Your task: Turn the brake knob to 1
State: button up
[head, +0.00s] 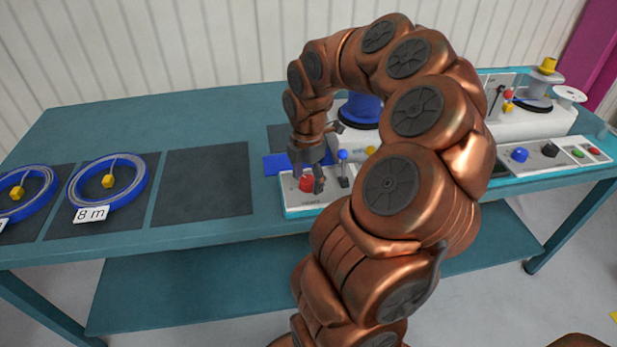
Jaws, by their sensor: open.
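My gripper (307,177) is open and points down over a white control box (296,207) near the front of the table. Its fingers are on either side of a red knob (306,184) on that box. I cannot tell whether they touch it. A small label below the knob is too small to read, so I cannot confirm that this is the brake knob or read its setting. Beside it on the same box stand a blue-topped lever (343,156) and a dark switch; my arm hides the box's right part.
A second panel (535,157) with knobs and buttons and a reel machine (530,118) stand at right.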

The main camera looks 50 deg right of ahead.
aim_at(308, 180)
jog(key=shift+r, duration=0.1)
notch_tip(308, 180, up, 12)
dwell(0.7)
dwell(0.5)
jog(key=s+a+r+m+p, duration=0.2)
jog(key=a+m, duration=0.1)
jog(key=a, duration=0.7)
jog(key=s+a+r+m+p, duration=0.2)
jog(key=a+m, duration=0.1)
jog(key=a, duration=0.6)
jog(key=s+a+f+m+g+p, duration=0.1)
jog(key=s+a+m+p, duration=0.1)
jog(key=s+a+m, duration=0.2)
jog(key=s+a+f+m+p, duration=0.2)
jog(key=s+a+m, duration=0.2)
jog(key=s, duration=0.5)
jog(key=m, duration=0.2)
jog(key=shift+s+a+m+g, duration=0.3)
jog(key=shift+s+a+g, duration=0.05)
jog(key=shift+g, duration=0.05)
jog(key=shift+c, duration=0.3)
